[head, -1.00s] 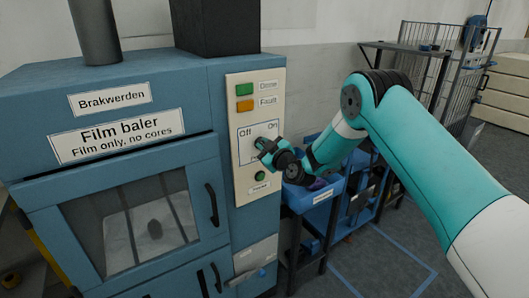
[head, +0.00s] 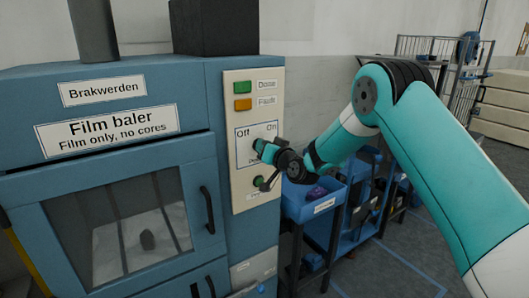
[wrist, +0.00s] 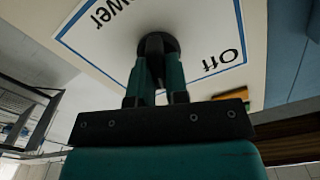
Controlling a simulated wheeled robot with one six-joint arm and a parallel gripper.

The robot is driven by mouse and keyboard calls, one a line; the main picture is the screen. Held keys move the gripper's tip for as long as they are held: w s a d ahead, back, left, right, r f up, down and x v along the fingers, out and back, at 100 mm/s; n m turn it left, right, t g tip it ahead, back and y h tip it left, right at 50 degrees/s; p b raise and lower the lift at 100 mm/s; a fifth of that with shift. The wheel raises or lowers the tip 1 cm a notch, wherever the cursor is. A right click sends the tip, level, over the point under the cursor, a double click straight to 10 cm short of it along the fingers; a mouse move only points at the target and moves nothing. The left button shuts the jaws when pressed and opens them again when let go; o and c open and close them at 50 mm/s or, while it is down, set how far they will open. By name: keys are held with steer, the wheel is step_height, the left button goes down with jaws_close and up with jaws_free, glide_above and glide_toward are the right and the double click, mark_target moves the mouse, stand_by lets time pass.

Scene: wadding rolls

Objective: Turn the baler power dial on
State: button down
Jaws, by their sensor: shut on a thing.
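The power dial is a dark round knob (wrist: 158,41) on the baler's pale control panel (head: 241,200). It sits inside a blue-outlined square marked Off, On and Power. My gripper (head: 259,147) reaches it from the right in the head view. In the wrist view my gripper (wrist: 159,60) is shut on the dial, with a green finger on each side. The fingers hide most of the dial, so I cannot tell where it points. The film baler (head: 190,148) is a blue machine with a windowed door.
A green button (head: 242,87) and an orange one (head: 242,104) sit above the dial, and another control (head: 259,182) is below. A black door handle (head: 207,210) is to the left. Blue bins (head: 318,205) on a rack stand close to the right of the baler.

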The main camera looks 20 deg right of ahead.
steer(key=shift+d+f+m+b, duration=0.1)
steer(key=shift+m+b, duration=0.35)
steer(key=shift+m, duration=1.75)
steer(key=c, duration=1.1)
jaws_free()
steer(key=b+v, duration=0.8)
steer(key=v, duration=0.9)
steer(key=shift+s, duration=0.15)
